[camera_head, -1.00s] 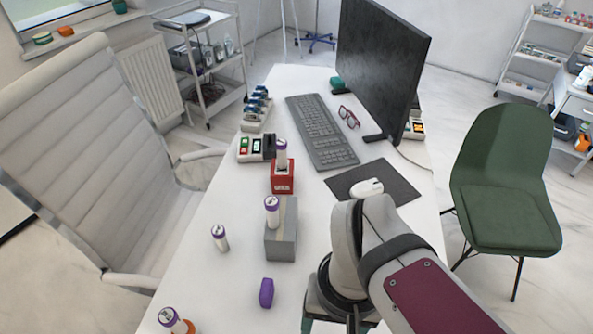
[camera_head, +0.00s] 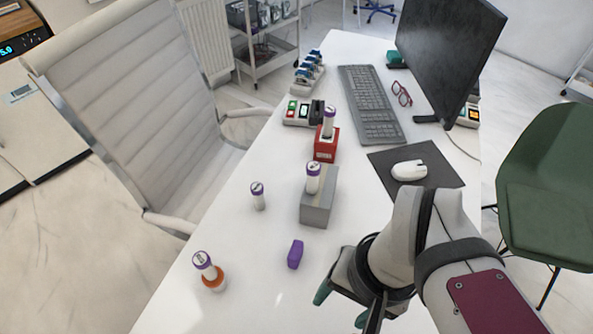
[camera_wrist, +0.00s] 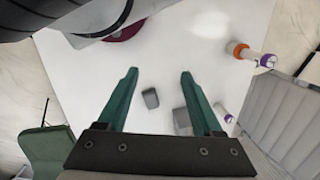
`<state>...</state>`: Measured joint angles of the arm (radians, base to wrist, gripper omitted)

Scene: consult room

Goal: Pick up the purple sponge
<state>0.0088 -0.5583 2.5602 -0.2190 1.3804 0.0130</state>
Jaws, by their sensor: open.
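The purple sponge (camera_head: 295,254) is a small block on the white desk, in front of the grey block (camera_head: 318,207). My gripper (camera_head: 341,308) is to the right of the sponge and nearer the camera, apart from it, with its green fingers pointing down. In the wrist view my gripper (camera_wrist: 160,74) is open and empty. A small dark grey-looking block (camera_wrist: 150,98) on the desk shows between the fingers there. It lies where the sponge would be, but its purple colour does not show.
The grey block and a red holder (camera_head: 326,144) each hold a tube. A mouse (camera_head: 409,170) lies on a dark mat. The desk around the sponge is clear.

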